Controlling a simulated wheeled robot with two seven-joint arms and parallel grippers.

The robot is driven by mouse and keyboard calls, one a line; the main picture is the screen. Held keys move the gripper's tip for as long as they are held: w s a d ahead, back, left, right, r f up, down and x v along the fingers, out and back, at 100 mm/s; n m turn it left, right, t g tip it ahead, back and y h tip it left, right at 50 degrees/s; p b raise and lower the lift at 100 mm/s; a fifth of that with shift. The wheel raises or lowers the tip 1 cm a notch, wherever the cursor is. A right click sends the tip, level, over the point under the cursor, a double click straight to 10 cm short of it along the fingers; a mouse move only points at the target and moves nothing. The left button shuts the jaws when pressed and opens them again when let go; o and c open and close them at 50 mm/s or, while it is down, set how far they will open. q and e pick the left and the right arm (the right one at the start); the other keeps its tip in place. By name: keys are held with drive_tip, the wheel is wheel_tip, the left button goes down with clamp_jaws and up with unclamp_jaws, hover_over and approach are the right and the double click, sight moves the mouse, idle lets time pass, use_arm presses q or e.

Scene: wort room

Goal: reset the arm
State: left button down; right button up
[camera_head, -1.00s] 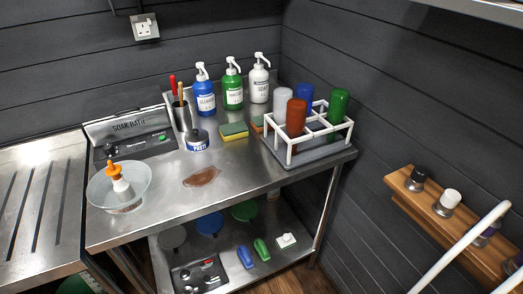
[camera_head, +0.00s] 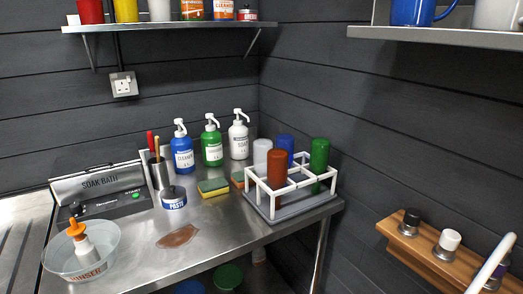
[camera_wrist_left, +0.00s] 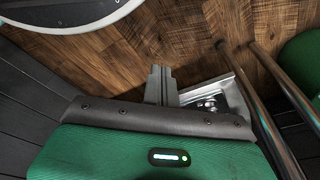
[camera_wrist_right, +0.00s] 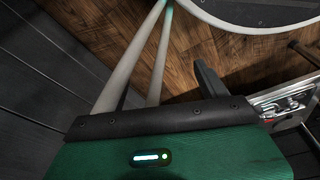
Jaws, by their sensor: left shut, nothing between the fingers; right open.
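My left gripper (camera_wrist_left: 160,85) shows in the left wrist view. Its grey fingers are together with nothing between them, over the wooden floor. My right gripper (camera_wrist_right: 208,80) shows in the right wrist view as a dark finger above the green wrist cover. It is open, and I see nothing held in it. The other finger is hard to make out.
The steel bench (camera_head: 225,235) carries a soak bath (camera_head: 100,190), a rinse bowl (camera_head: 60,262), pump bottles and a white rack (camera_head: 292,210) of coloured cylinders. A wooden wall rack (camera_head: 425,258) and a white pole (camera_head: 490,262) are at right. Pale poles (camera_wrist_right: 160,60) stand near my right gripper.

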use_arm(q)
drive_tip(key=s+a+f+p, duration=0.2)
drive_tip(key=s+f+p, duration=0.3)
drive_tip(key=s, duration=0.4)
drive_tip(key=s+a+f+g+p, duration=0.1)
drive_tip(key=s+a+f+p, duration=0.2)
drive_tip(key=s, duration=0.6)
wheel_tip(320, 180, down, 2)
drive_tip(key=p, duration=0.3)
drive_tip(key=shift+s+f, duration=0.2)
drive_tip(key=shift+s, duration=0.15)
use_arm(e)
drive_tip(key=s+d+f, duration=0.2)
drive_tip(key=s+f, duration=0.3)
drive_tip(key=s, duration=0.4)
drive_tip(key=s+d+f+g, duration=0.1)
drive_tip(key=s+d+f, duration=0.2)
drive_tip(key=s, duration=0.6)
wheel_tip(320, 180, down, 2)
drive_tip(key=shift+s+f, duration=0.2)
drive_tip(key=shift+s, duration=0.2)
use_arm(q)
drive_tip(key=shift+a, duration=0.1)
use_arm(e)
drive_tip(key=shift+d, duration=0.1)
